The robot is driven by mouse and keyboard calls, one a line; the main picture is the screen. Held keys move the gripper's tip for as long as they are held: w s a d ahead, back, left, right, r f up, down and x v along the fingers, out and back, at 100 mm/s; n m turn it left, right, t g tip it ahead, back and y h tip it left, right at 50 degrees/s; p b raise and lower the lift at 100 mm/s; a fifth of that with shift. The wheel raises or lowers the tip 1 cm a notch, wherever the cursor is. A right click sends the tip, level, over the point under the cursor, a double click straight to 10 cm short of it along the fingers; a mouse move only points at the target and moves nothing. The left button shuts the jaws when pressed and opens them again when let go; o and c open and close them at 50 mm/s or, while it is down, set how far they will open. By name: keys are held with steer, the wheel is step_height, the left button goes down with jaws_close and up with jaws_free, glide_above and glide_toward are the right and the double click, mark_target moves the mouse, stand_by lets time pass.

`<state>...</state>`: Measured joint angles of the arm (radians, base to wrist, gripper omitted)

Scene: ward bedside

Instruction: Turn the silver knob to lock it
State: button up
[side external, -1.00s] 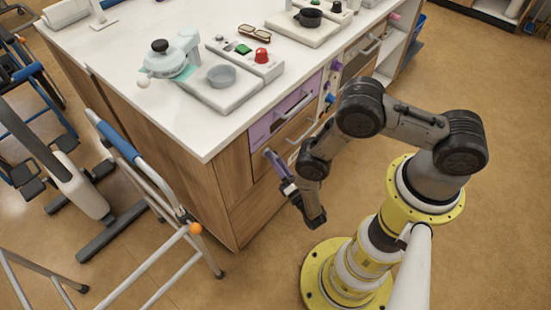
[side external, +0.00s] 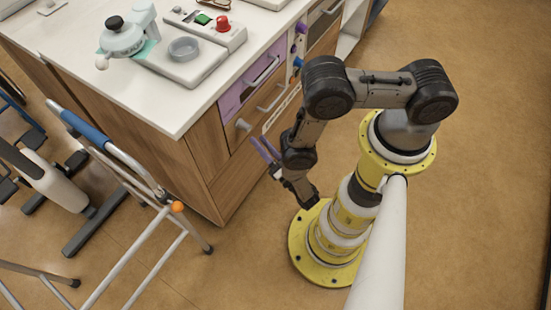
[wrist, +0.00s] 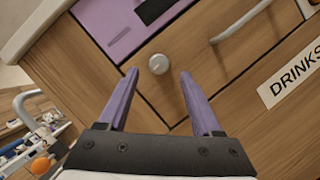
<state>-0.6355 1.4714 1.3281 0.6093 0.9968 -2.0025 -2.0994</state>
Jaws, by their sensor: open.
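The silver knob (wrist: 158,63) is a small round knob on the wooden drawer front, below the purple drawer. In the wrist view it sits ahead of my gripper (wrist: 155,75), between and just beyond the two purple fingertips. The fingers are apart, and nothing is between them. In the side view the knob (side external: 242,125) shows on the cabinet front, and my gripper (side external: 262,148) is in front of it with its purple fingers pointing at the cabinet. I cannot tell whether a fingertip touches the front.
A drawer handle (wrist: 240,20) is right of the knob, with a DRINKS label (wrist: 290,78) below it. A purple drawer (wrist: 125,22) is above. A walker frame (side external: 150,190) with an orange ball stands left of my arm. The counter (side external: 130,85) is above.

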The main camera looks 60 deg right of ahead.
steer(key=v, duration=0.7)
steer(key=shift+s, duration=0.2)
steer(key=shift+a, duration=0.1)
